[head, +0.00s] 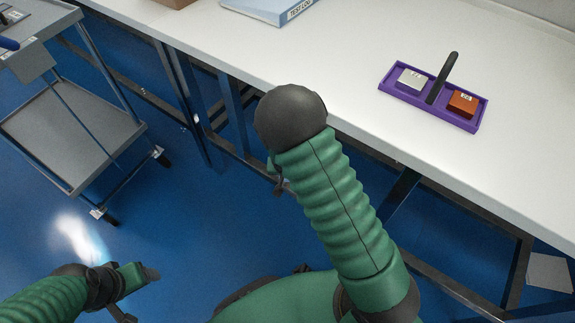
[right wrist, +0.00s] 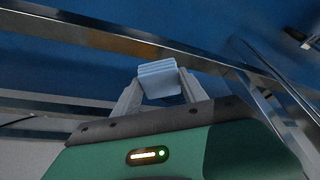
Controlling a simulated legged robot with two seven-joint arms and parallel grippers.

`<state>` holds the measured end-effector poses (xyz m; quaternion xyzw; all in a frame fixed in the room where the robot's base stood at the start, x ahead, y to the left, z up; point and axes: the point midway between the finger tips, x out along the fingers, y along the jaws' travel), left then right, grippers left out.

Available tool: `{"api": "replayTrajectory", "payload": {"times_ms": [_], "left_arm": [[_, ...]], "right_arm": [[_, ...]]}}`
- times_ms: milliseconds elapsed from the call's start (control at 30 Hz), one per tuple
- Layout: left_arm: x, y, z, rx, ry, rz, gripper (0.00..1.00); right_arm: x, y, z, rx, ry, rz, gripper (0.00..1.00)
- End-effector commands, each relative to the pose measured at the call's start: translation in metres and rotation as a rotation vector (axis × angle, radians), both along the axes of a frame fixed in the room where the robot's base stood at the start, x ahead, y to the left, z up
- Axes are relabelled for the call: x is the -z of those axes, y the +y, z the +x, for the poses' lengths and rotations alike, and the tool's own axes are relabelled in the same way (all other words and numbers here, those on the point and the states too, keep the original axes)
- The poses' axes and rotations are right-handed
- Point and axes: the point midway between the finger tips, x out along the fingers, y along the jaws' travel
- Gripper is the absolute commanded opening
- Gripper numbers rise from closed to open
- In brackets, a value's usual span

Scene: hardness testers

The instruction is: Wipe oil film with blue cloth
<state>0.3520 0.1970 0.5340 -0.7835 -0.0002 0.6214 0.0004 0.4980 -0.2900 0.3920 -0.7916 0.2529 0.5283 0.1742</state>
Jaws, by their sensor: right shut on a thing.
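A light blue folded cloth (right wrist: 158,74) is between the two fingers of my right gripper (right wrist: 160,88) in the right wrist view. The gripper is shut on it, with the folded layers sticking out past the fingertips. In the head view my right arm reaches up over the table's front edge, and its gripper and the cloth are hidden. My left gripper (head: 138,290) is at the lower left of the head view, over the blue floor and away from the table. Its jaws are too unclear to judge. No oil film can be made out in either view.
A purple tray (head: 425,109) with a black handle holds a white block (head: 411,79) and an orange block (head: 462,102) on the white table (head: 350,75). A grey cart (head: 70,135) stands left. The table's middle is clear.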

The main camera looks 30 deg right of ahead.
Motion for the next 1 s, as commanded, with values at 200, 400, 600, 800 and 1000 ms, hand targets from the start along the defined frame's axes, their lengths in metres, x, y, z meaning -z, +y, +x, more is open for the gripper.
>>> {"api": "replayTrajectory", "payload": {"times_ms": [200,400,600,800,1000], "left_arm": [[-0.021,0.0,0.0,0.0,0.0,0.0,0.72],[-0.022,0.0,0.0,0.0,0.0,0.0,0.72],[-0.022,0.0,0.0,0.0,0.0,0.0,0.72],[-0.022,0.0,0.0,0.0,0.0,0.0,0.72],[-0.022,0.0,0.0,0.0,0.0,0.0,0.68]], "right_arm": [[-0.022,-0.002,0.004,-0.002,0.0,0.0,0.12],[-0.023,-0.003,0.005,-0.003,0.001,0.0,0.12],[-0.023,-0.003,0.005,-0.003,0.0,0.0,0.12],[-0.076,0.021,0.008,-0.13,-0.005,0.002,0.12],[-0.171,0.068,-0.017,-0.429,-0.003,0.004,0.12]]}}
